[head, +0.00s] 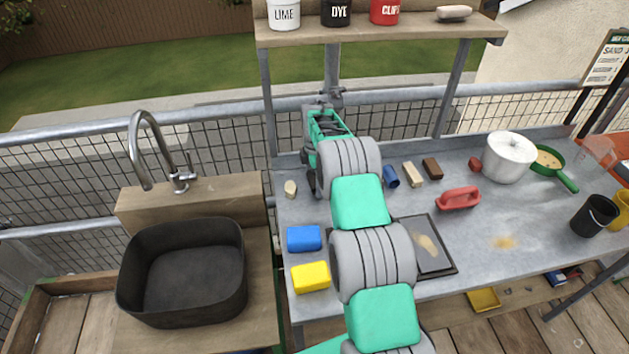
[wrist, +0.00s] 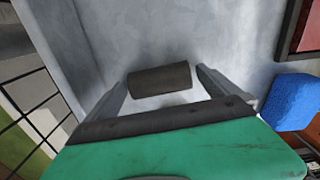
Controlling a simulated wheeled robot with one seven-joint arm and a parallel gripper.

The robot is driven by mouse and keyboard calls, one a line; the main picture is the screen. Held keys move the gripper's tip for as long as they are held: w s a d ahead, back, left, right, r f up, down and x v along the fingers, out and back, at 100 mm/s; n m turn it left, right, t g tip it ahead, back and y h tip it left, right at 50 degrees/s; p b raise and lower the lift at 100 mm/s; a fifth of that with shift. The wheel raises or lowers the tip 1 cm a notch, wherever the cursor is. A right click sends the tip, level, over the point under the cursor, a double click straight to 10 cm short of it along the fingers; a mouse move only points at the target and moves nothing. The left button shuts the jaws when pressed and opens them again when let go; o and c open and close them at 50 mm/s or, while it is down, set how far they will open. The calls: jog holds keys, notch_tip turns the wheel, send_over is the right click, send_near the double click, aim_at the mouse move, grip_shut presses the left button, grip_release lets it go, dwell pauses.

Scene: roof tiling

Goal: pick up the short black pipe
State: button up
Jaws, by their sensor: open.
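The short black pipe (wrist: 160,79) lies on the grey worktop in the wrist view, its length running across the gap between my fingers. My gripper (wrist: 162,77) is open, with one finger near each end of the pipe. A small gap shows at each end, and I cannot tell how high the fingertips are above the worktop. In the head view my gripper (head: 312,182) points down at the worktop's back left, and the pipe is not discernible there, probably behind my arm.
A blue block (head: 304,238), also in the wrist view (wrist: 291,103), and a yellow block (head: 310,277) sit at the worktop's left front. A beige piece (head: 291,189) lies left of my gripper. A blue cylinder (head: 390,176) and red tool (head: 458,199) lie right. A shelf (head: 380,30) stands behind.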

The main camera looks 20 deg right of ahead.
jog(key=c, duration=1.4)
jog(key=shift+o, duration=0.2)
jog(key=shift+r, duration=0.1)
jog(key=shift+r, duration=0.2)
notch_tip(320, 180, up, 3)
jog(key=shift+d+f+b, duration=0.1)
jog(key=shift+d+b, duration=0.05)
jog(key=shift+b, duration=0.8)
jog(key=s+d+r+b, duration=0.3)
jog(key=s+d+r, duration=0.4)
jog(key=s+r, duration=0.2)
jog(key=s, duration=0.2)
jog(key=shift+s+d+r, duration=0.25)
jog(key=shift+s+r, duration=0.1)
jog(key=shift+a, duration=0.1)
